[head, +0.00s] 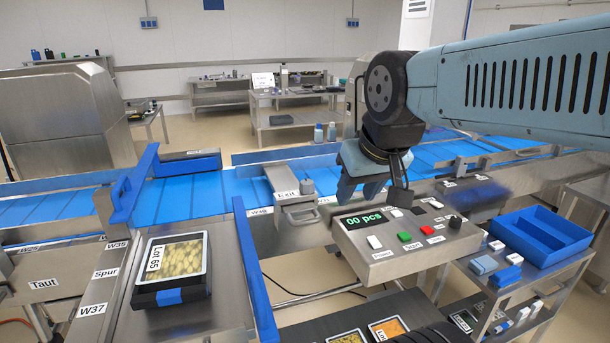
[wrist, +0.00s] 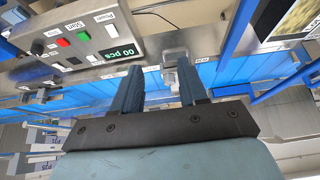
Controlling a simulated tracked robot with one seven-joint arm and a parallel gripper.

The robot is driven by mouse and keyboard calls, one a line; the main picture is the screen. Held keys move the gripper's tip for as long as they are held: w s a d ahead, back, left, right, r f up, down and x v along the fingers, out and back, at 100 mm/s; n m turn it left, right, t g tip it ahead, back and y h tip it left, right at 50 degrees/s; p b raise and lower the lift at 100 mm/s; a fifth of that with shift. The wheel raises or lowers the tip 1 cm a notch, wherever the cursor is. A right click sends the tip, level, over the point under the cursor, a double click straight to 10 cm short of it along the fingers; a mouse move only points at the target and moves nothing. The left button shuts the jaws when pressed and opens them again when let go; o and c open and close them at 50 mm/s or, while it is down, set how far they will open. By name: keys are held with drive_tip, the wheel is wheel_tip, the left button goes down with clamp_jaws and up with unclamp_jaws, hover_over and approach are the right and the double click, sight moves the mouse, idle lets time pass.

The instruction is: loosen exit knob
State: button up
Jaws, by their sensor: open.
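The exit block (head: 297,212), a grey metal piece labelled "Exit", stands at the near edge of the blue conveyor in the head view. A small grey knob (head: 307,187) sits at its top right. My gripper (head: 358,192) is open and empty, to the right of the knob and apart from it, above the rear of the control box. In the wrist view my gripper (wrist: 161,69) shows two parted blue fingers, with the exit block (wrist: 175,53) beyond their tips. The knob is not clear in that view.
The control box (head: 405,247) reads "00 pcs" and has several buttons and a black knob. A blue guide rail (head: 255,275) and a black tray of yellow food (head: 172,297) lie to the left. A blue bin (head: 541,238) stands at right.

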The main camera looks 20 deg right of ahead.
drive_tip(key=shift+a, duration=0.25)
drive_tip(key=shift+o, duration=2.3)
drive_tip(key=shift+w+r+m, duration=0.3)
drive_tip(key=shift+w+r, duration=0.05)
drive_tip(key=shift+w, duration=0.2)
drive_tip(key=shift+o, duration=0.2)
drive_tip(key=shift+w+d+r+m+g+y, duration=0.3)
drive_tip(key=shift+w+d+m, duration=0.2)
drive_tip(key=shift+w+d, duration=0.25)
drive_tip(key=m+g+y, duration=0.4)
drive_tip(key=m+g, duration=0.1)
drive_tip(key=m, duration=1.1)
hover_over(308, 182)
drive_tip(key=d, duration=0.6)
drive_tip(key=x, duration=1.4)
drive_tip(key=shift+w+f, duration=0.1)
drive_tip(key=shift+c, duration=0.5)
